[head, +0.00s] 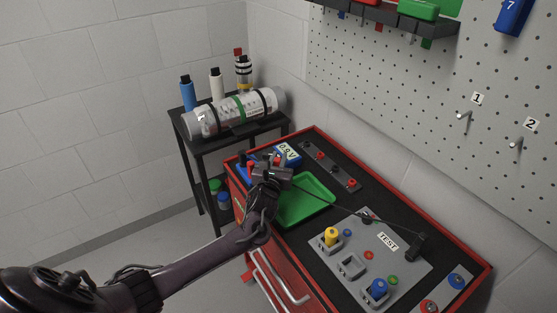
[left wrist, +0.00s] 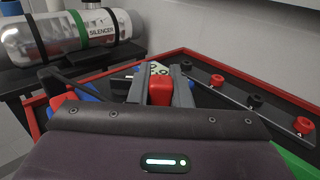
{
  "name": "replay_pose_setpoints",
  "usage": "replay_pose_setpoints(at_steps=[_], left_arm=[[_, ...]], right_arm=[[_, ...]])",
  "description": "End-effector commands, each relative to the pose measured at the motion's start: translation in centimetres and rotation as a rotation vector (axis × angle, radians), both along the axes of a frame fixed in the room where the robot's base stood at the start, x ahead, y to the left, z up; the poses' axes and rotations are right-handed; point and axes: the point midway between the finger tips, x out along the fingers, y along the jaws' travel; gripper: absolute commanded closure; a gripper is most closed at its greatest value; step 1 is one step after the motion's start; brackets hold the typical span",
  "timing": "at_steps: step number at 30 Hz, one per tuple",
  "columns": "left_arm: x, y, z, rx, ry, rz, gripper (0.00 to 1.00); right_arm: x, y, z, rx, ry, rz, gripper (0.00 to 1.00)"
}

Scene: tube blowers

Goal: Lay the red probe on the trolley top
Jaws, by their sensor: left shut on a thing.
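The red probe (left wrist: 160,92) sits between the two grey fingers of my left gripper (left wrist: 162,88) in the left wrist view. In the head view my left gripper (head: 272,172) is shut over the far left part of the trolley, and the probe is mostly hidden by it. The trolley top (head: 350,203) is a black surface with a red rim, also seen in the left wrist view (left wrist: 240,68). I cannot tell whether the probe touches anything below. My right gripper is not in view.
A strip with red and black sockets (head: 331,166) and a grey TEST panel (head: 375,262) occupy the top. A silencer (head: 235,112) rests on a black side stand.

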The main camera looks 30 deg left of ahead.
Motion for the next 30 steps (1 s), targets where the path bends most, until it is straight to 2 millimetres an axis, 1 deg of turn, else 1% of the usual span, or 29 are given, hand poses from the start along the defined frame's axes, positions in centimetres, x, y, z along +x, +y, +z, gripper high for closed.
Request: replay_pose_setpoints(at_steps=[12, 13, 17, 24, 27, 30], left_arm=[[0.02, 0.02, -0.67, 0.0, -0.001, 0.0, 1.0], [0.02, 0.02, -0.55, 0.001, -0.002, 0.0, 0.79], [0.02, 0.02, -0.52, 0.0, -0.001, 0.0, 0.62], [0.02, 0.03, -0.51, 0.0, -0.001, 0.0, 0.61], [0.02, 0.04, -0.1, 0.0, -0.002, 0.0, 0.61], [-0.92, -0.24, -0.35, 0.001, -0.001, -0.002, 0.61]], right_arm=[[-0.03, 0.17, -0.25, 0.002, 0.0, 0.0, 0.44], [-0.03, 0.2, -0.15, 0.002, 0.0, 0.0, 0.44], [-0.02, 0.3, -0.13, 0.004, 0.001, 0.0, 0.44], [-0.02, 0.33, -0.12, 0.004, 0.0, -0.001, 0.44], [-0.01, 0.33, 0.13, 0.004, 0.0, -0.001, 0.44], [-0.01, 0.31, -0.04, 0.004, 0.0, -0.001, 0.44]])
